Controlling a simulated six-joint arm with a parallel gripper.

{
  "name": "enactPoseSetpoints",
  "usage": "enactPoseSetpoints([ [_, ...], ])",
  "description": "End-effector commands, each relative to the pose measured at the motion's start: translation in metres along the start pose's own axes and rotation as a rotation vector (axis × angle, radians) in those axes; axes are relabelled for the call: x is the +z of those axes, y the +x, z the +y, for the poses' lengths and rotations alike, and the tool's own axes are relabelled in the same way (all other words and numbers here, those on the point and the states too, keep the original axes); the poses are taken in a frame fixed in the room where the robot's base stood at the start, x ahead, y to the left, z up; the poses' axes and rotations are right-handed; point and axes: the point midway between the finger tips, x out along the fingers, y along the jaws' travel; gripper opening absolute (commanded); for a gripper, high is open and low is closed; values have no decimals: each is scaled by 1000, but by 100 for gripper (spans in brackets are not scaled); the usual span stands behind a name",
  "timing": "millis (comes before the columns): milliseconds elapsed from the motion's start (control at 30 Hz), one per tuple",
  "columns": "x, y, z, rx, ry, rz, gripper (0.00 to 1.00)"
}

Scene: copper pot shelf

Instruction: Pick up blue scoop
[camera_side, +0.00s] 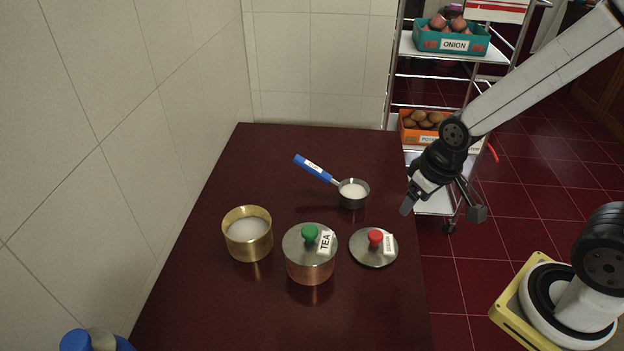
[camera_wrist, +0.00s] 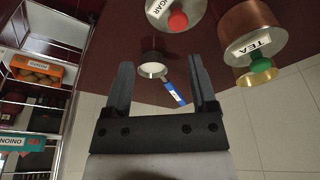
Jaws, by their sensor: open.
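The blue scoop has a blue handle (camera_side: 313,168) with a white label and a dark metal cup (camera_side: 352,198) holding white stuff. It stands on the dark red table (camera_side: 385,310), its handle pointing up and to the left in the side view. In the wrist view the scoop's cup (camera_wrist: 152,70) and blue handle (camera_wrist: 175,93) show between the fingers but beyond them. My gripper (camera_side: 440,209) is open and empty, above and to the right of the scoop, near the table's right edge. It also shows in the wrist view (camera_wrist: 164,82).
A brass pot of white stuff (camera_side: 248,234), a copper TEA pot with green knob (camera_side: 310,262) and a SUGAR lid with red knob (camera_side: 374,249) stand in front of the scoop. A metal cart (camera_side: 403,48) holds an ONION crate (camera_side: 450,40). A tiled wall borders the table's left.

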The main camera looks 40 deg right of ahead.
Motion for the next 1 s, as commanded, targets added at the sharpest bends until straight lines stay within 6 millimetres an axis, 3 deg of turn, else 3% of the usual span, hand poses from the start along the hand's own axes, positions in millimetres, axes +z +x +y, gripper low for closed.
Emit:
enactPoseSetpoints([
  [267,-25,6,0,-14,238,1,74],
  [1000,-150,55,2,-116,1530,-43,74],
])
